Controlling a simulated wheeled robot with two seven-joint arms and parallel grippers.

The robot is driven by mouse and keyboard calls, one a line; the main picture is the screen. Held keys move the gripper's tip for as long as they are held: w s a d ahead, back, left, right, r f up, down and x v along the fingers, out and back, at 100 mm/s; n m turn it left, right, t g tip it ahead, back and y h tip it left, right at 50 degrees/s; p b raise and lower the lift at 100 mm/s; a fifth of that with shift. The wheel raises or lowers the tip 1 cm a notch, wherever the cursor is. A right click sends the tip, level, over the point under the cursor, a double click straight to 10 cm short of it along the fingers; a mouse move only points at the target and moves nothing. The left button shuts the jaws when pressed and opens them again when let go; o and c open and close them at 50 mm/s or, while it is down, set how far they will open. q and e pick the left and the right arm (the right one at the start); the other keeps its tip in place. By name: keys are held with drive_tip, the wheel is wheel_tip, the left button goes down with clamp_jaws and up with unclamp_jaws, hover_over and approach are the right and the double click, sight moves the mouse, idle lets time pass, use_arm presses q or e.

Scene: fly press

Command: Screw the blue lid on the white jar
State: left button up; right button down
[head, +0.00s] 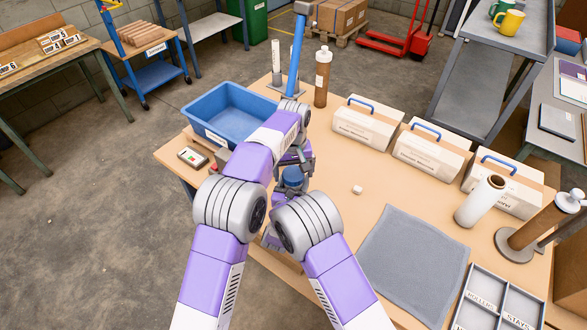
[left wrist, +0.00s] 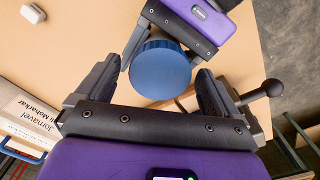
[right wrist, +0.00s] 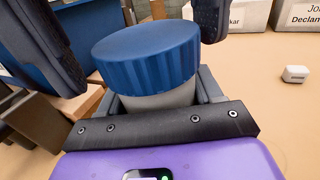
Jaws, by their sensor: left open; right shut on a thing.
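The blue lid (right wrist: 148,52) sits on top of the white jar (right wrist: 160,98), whose upper part shows below it in the right wrist view. I cannot tell how far it is threaded. My right gripper (right wrist: 160,105) is shut on the jar, its fingers on either side below the lid. My left gripper (left wrist: 158,72) is open, with one finger on each side of the lid (left wrist: 160,68) and visible gaps. In the head view the lid (head: 292,180) shows between my arms, while the jar is mostly hidden.
A blue bin (head: 230,112) stands left of my grippers. Several white cases (head: 368,124) stand along the table's far right side. A small white piece (head: 357,189) lies on clear table by the grey mat (head: 415,262). A brown bottle (head: 322,78) stands at the back.

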use_arm(q)
drive_tip(key=shift+c, duration=0.4)
drive_tip(key=c, duration=1.1)
drive_tip(key=shift+o, duration=0.2)
drive_tip(key=o, duration=1.2)
drive_tip(key=shift+o, duration=0.2)
drive_tip(key=shift+r, duration=0.1)
wheel_tip(320, 180, up, 12)
